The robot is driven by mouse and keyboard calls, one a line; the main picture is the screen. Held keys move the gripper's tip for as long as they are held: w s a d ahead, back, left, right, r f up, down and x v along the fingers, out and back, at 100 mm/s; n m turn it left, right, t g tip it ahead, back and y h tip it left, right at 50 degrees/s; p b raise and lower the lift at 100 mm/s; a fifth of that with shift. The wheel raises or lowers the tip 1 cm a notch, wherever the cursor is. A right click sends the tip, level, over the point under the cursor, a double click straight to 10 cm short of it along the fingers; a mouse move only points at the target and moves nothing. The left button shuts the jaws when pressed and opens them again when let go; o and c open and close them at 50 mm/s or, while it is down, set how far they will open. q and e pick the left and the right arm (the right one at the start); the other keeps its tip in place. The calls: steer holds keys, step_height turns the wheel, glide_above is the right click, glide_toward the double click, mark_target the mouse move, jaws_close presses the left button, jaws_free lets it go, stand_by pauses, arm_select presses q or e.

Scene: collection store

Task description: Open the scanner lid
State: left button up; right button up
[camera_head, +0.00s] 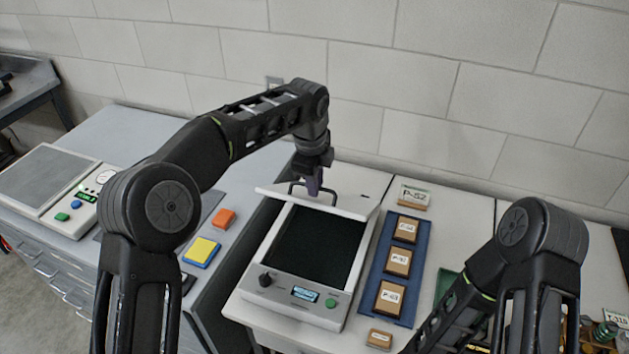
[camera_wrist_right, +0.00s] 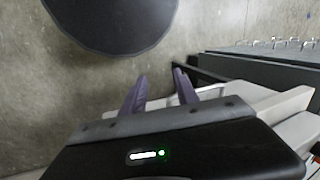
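The scanner (camera_head: 336,314) stands on the white bench, with a knob, a small display and a green button on its front. Its dark glass (camera_head: 318,246) is uncovered. The white scanner lid (camera_head: 345,204) is raised at the back, seen almost edge-on, with a black loop handle (camera_head: 293,190). My left gripper (camera_head: 313,188) reaches down from above to the handle; its fingers look close together on the handle's bar. My right gripper shows in the right wrist view (camera_wrist_right: 160,92), its two purple fingers apart with nothing between them. It is not visible in the head view.
A blue tray (camera_head: 378,311) with several labelled boxes lies right of the scanner. Another labelled box (camera_head: 379,339) lies in front. Left are an orange block (camera_head: 223,218), a yellow-and-blue block (camera_head: 201,251) and a second device (camera_head: 45,180). A block wall stands behind.

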arm_select(q)
steer(key=shift+o, duration=1.4)
steer(key=shift+w, duration=0.2)
steer(key=shift+s+r, duration=0.1)
steer(key=shift+s, duration=0.05)
steer(key=shift+r, duration=0.5)
step_height(320, 180, up, 7)
steer(key=s+b, duration=0.1)
steer(key=shift+s+a+f, duration=0.15)
steer(key=shift+s+a, duration=0.1)
